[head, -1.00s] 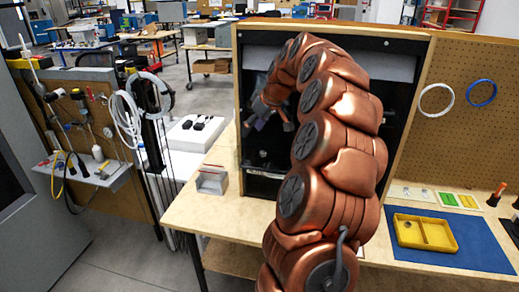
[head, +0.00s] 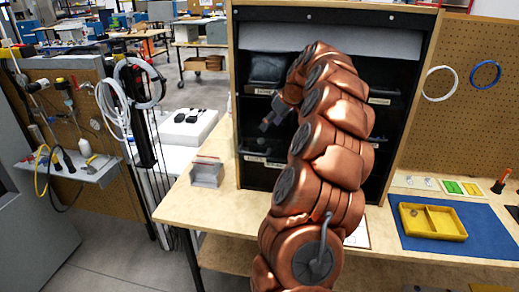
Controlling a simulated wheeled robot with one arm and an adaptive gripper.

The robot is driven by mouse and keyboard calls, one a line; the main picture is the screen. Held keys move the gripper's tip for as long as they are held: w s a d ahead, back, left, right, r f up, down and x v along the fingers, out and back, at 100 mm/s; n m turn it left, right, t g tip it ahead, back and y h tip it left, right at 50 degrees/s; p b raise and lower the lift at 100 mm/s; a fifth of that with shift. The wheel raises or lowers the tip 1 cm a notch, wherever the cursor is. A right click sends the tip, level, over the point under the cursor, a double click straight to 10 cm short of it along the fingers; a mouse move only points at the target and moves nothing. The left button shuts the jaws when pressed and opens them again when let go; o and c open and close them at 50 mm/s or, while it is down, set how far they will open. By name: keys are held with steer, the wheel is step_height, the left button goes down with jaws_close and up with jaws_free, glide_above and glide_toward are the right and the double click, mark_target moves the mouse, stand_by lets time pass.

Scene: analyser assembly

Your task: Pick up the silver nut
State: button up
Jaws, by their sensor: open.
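My copper-coloured arm rises in the middle of the head view and bends over to the left. My gripper (head: 268,124) is small and dark in front of the black cabinet; it is open, with nothing seen between its fingers. A yellow two-part tray (head: 452,236) lies on a blue mat (head: 479,243) at the right of the bench, well apart from the gripper. A tiny greyish item (head: 413,213) sits in the tray's left compartment. It may be the silver nut, but it is too small to be sure.
A black cabinet (head: 272,68) with labelled shelves stands behind my arm. A small grey box (head: 206,173) sits on the bench's left part. Green and yellow pieces (head: 462,188) and an orange-handled tool (head: 500,182) lie behind the mat. A pegboard (head: 470,125) holds white and blue rings.

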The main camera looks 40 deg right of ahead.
steer(key=shift+p+x, duration=0.55)
steer(key=shift+x, duration=1.25)
steer(key=p+x, duration=0.2)
steer(key=x, duration=0.3)
steer(key=shift+s+d+f, duration=0.15)
steer(key=shift+s, duration=0.05)
jaws_close()
